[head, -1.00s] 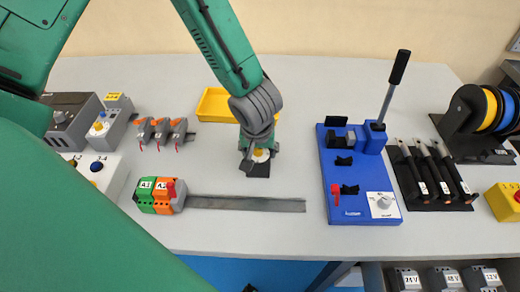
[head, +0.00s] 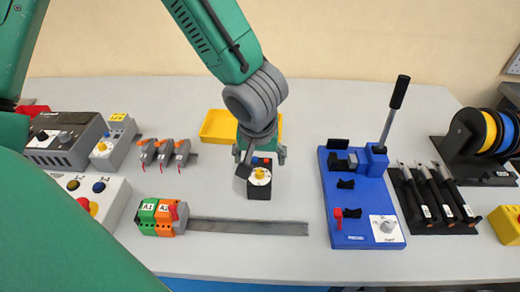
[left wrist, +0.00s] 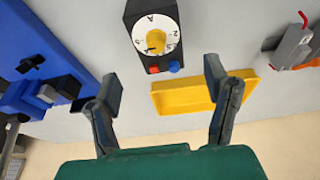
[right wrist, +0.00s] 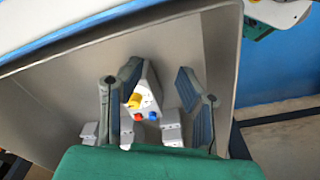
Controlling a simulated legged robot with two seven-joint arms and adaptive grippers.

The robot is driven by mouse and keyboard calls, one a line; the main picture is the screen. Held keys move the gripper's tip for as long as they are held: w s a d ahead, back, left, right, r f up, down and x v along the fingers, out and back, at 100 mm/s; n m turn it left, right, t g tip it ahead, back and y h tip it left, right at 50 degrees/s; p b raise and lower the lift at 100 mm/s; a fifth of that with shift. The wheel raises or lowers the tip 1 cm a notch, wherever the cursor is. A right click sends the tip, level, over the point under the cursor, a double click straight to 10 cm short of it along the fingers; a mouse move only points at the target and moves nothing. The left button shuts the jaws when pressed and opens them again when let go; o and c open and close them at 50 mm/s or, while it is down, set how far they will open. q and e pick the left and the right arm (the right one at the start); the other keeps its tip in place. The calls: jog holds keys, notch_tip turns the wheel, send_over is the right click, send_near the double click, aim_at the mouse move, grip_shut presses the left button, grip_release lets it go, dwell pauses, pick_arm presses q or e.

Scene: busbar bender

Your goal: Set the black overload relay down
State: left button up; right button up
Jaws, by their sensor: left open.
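The black overload relay (head: 259,190) stands on the grey table, in front of the yellow tray. Its white dial, yellow knob and red and blue buttons show on top; it also shows in the left wrist view (left wrist: 152,38). My left gripper (head: 261,160) is open just behind and above the relay. In the left wrist view my left gripper (left wrist: 165,82) has its fingers wide apart with nothing between them, and the relay lies clear beyond their tips. My right gripper (right wrist: 158,76) shows only in its wrist view, with its fingers apart.
The yellow tray (head: 219,126) is behind the relay. A blue bender (head: 360,195) stands to the right, a flat metal bar (head: 248,227) lies in front. Terminal blocks (head: 163,216) are at front left. A pale relay-like device (right wrist: 142,97) appears near my right fingers.

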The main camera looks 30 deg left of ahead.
pick_arm(q)
jog(key=shift+v, duration=1.15)
jog(key=shift+d+r, duration=0.25)
jog(key=shift+d, duration=0.1)
jog(key=shift+a, duration=0.2)
